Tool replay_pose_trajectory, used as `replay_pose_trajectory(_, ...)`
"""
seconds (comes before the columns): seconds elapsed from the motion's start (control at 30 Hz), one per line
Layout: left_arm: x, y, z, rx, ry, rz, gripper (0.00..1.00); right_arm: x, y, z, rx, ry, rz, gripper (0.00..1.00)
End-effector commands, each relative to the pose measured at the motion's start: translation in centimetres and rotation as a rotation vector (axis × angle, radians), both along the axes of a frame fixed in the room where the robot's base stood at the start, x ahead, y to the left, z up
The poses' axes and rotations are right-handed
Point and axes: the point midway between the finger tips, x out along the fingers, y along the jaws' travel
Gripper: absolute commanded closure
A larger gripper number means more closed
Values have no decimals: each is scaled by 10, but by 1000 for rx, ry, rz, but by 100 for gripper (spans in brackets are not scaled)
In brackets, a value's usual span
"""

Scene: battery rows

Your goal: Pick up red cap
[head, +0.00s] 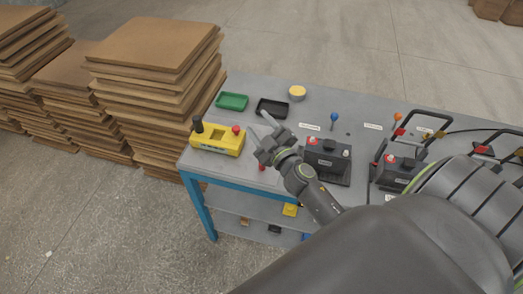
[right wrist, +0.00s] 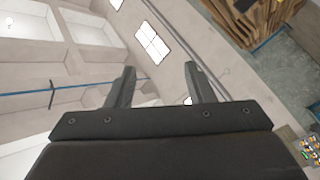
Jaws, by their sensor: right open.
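My right gripper (head: 259,123) is open and empty, held up over the left part of the table in the head view. Small red pieces show in several places: a small red thing (head: 262,167) at the table's front edge below the gripper, a red knob (head: 236,129) on a yellow box, and a red piece (head: 312,141) on a black battery. I cannot tell which is the red cap. My left gripper is not in view.
The grey table (head: 345,96) also holds a green tray (head: 232,101), a black tray (head: 272,107), a yellow round container (head: 297,92) and a second battery (head: 400,172) with cables on the right. Stacked brown boards (head: 155,75) stand left of the table.

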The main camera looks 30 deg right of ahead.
Motion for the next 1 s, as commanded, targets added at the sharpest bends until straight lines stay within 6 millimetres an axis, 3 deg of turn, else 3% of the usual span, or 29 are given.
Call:
replay_pose_trajectory(0.03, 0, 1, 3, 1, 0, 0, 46, 11, 15, 17, -59, -49, 83, 52)
replay_pose_trajectory(0.1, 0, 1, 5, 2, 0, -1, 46, 22, 39, 33, -143, -98, 205, 52)
replay_pose_trajectory(0.2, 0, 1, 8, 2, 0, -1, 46, 32, 72, 45, -264, -133, 382, 52)
replay_pose_trajectory(0.33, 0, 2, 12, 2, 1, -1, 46, 39, 109, 45, -427, -114, 610, 52)
replay_pose_trajectory(0.5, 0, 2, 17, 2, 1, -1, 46, 42, 136, 24, -633, 26, 874, 52)
replay_pose_trajectory(0.63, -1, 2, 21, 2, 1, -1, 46, 42, 134, 0, -779, 216, 1030, 52)
replay_pose_trajectory(0.73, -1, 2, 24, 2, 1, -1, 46, 41, 119, -16, -875, 408, 1113, 52)
replay_pose_trajectory(0.87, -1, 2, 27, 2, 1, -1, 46, 38, 85, -29, -972, 703, 1159, 52)
replay_pose_trajectory(1.0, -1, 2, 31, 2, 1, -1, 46, 32, 42, -28, -1022, 1033, 1130, 52)
